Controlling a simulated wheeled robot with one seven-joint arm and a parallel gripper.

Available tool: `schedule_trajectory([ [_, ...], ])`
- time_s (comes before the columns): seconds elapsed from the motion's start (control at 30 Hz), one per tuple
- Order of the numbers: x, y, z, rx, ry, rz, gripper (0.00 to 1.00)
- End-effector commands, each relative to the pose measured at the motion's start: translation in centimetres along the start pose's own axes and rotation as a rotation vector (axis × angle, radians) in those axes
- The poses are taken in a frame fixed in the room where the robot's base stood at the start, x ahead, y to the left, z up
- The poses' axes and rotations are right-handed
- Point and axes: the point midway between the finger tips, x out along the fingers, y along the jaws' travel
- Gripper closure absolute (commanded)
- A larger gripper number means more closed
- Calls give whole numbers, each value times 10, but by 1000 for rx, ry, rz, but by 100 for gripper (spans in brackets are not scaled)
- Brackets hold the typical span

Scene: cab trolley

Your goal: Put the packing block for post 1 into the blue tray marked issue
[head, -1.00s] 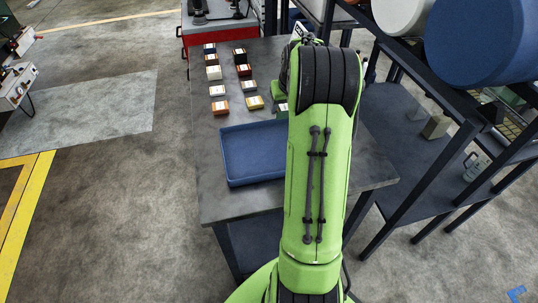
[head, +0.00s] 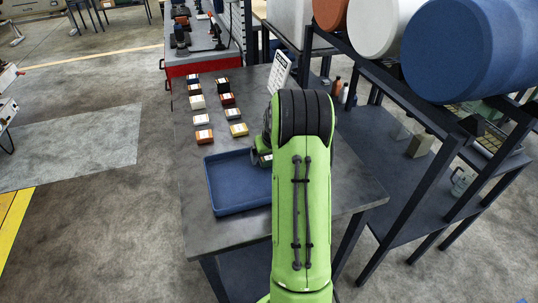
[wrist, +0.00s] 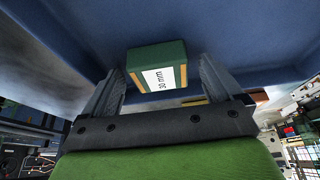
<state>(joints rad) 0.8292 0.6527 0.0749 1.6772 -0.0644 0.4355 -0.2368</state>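A green block (wrist: 156,66) with a white "30 mm" label and tan edges shows in the wrist view, in front of the blue tray's surface. The blue tray (head: 225,208) lies near the front of the grey table, and its blue inside (wrist: 235,30) fills the top of the wrist view. My gripper (wrist: 163,70) is open, with a finger on each side of the block and a gap visible at both. In the head view my gripper (head: 262,157) is at the tray's back right, partly behind my arm. I cannot tell whether the block touches the tray floor.
Several labelled blocks (head: 204,136) stand in two columns on the table (head: 160,200) behind the tray. A white printed sign (head: 281,70) stands at the back. A shelf rack with large rolls (head: 470,50) is on the right. A red cabinet (head: 200,65) is behind.

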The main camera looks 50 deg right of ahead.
Motion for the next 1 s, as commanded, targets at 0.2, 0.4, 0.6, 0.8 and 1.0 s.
schedule_trajectory([
  [0.2, -2, 0, -1, 0, 2, 1, 7],
  [0.4, -37, 0, -2, 0, 6, 3, 7],
  [0.6, -91, 1, -2, 0, 4, 3, 7],
  [0.8, -119, 0, -1, 0, 2, 0, 7],
  [1.0, -169, -60, 12, -85, 21, -21, 7],
])
